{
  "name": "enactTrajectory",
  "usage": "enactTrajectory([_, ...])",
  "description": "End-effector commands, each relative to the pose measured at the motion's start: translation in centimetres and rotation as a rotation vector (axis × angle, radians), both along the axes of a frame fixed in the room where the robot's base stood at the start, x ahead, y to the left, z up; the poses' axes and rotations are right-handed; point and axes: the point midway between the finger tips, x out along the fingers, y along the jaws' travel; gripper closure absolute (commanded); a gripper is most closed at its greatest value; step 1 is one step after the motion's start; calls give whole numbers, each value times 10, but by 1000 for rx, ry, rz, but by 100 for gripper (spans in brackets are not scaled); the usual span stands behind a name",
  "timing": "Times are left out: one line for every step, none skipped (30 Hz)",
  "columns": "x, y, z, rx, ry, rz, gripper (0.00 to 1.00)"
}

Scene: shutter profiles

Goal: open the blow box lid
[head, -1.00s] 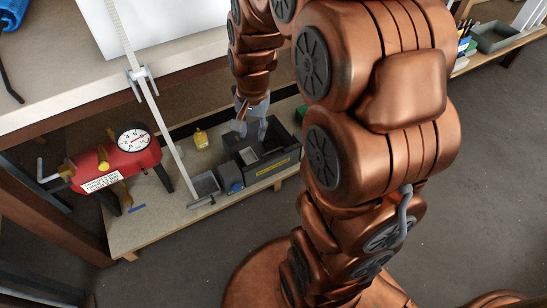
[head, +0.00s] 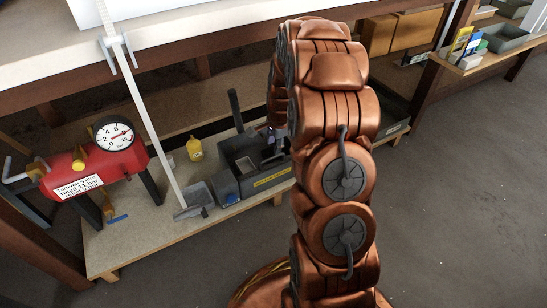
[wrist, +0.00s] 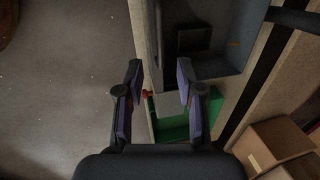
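The blow box, taken to be the dark grey box with a yellow label (head: 262,180), stands on the low shelf in the head view. Its top shows an open hollow, and a dark post (head: 235,110) stands up at its back left. I cannot tell which part is the lid. In the wrist view a grey box (wrist: 222,65) with a dark square inside lies beyond my gripper (wrist: 157,75). My gripper is open, its fingers apart on either side of the box's near left edge, with nothing clearly held.
A green bin (wrist: 172,118) lies below the fingers, with cardboard boxes (wrist: 272,143) at lower right. A red tank with a gauge (head: 97,165), a yellow bottle (head: 194,149) and a slanted pale bar (head: 150,115) stand left of the box. The floor at right is clear.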

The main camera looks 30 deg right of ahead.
Motion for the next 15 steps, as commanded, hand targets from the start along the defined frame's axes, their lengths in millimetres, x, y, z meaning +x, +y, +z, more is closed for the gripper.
enactTrajectory([0, 0, -5, 1, 2, 1, 63])
enactTrajectory([1, 1, -8, 1, 2, 1, 63])
enactTrajectory([2, 1, -13, 1, 3, 1, 63])
enactTrajectory([2, 1, -16, 2, 3, 1, 63])
enactTrajectory([3, 1, -20, 2, 3, 1, 63])
enactTrajectory([4, 1, -26, 2, 3, 1, 63])
enactTrajectory([5, 1, -30, 3, 4, 2, 63])
enactTrajectory([5, 1, -35, 3, 4, 2, 63])
enactTrajectory([7, 1, -41, 3, 4, 3, 63])
enactTrajectory([7, 1, -45, 3, 4, 3, 63])
enactTrajectory([8, 1, -50, 3, 4, 3, 63])
enactTrajectory([9, 1, -55, 3, 4, 3, 63])
enactTrajectory([10, 1, -59, 3, 4, 4, 63])
enactTrajectory([11, 1, -63, 3, 4, 4, 63])
enactTrajectory([12, 1, -66, 3, 4, 4, 63])
